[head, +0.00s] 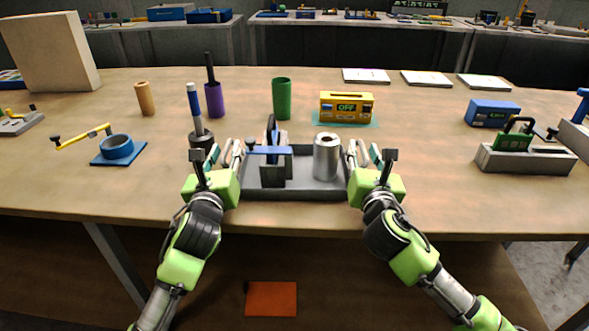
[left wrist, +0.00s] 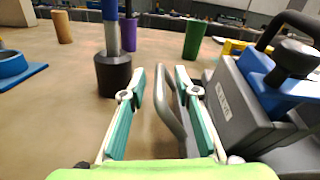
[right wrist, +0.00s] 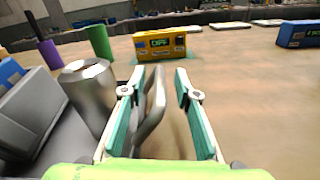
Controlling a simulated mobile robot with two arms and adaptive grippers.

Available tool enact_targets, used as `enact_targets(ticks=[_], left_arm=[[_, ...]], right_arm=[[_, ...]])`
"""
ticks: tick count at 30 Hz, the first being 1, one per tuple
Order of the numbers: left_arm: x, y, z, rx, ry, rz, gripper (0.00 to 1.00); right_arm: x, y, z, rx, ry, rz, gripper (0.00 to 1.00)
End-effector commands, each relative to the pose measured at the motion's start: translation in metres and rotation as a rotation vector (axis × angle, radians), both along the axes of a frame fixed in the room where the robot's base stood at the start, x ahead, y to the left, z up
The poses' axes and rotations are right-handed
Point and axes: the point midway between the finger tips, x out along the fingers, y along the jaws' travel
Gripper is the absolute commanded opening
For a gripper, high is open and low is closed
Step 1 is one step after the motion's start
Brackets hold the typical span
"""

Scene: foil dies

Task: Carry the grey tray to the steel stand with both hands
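The grey tray (head: 318,188) lies on the workbench near its front edge. It carries a grey block with a blue bar (head: 275,170) and a steel cylinder (head: 326,157). My left gripper (head: 226,152) is at the tray's left end; in the left wrist view its open fingers (left wrist: 160,95) stand either side of the tray's left handle (left wrist: 170,105). My right gripper (head: 367,154) is at the right end; its open fingers (right wrist: 155,95) stand either side of the right handle (right wrist: 152,115). I cannot make out the steel stand.
A dark-based blue post (head: 197,115) stands close to my left gripper. Behind the tray are a green cylinder (head: 282,98) and a yellow box reading OFF (head: 346,106). A grey fixture (head: 528,158) sits at right; bench between it and my right gripper is clear.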

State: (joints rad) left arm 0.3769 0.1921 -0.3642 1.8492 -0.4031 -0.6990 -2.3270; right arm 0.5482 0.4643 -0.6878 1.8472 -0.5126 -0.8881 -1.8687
Motion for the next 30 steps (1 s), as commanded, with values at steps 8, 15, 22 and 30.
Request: enact_targets(ticks=[8, 15, 22, 30], left_arm=[[0.0048, -0.0001, 0.0003, -0.001, 0.0, 0.0, 0.29], [0.0045, -0.0001, 0.0003, -0.001, 0.0, 0.0, 0.0], [0.0044, 0.0, 0.0002, -0.001, 0.0, 0.0, 0.0], [0.0043, -0.0001, 0.0071, -0.001, -0.007, -0.001, 0.0]], right_arm=[[0.0047, 0.0002, -0.0001, 0.0, 0.0, 0.001, 0.29], [0.0044, 0.0001, -0.0001, 0.0, 0.0, 0.001, 0.0], [0.0043, -0.0002, -0.0002, 0.0, 0.0, 0.0, 0.0], [0.0045, -0.0003, 0.0066, 0.0, -0.006, 0.0, 0.0]])
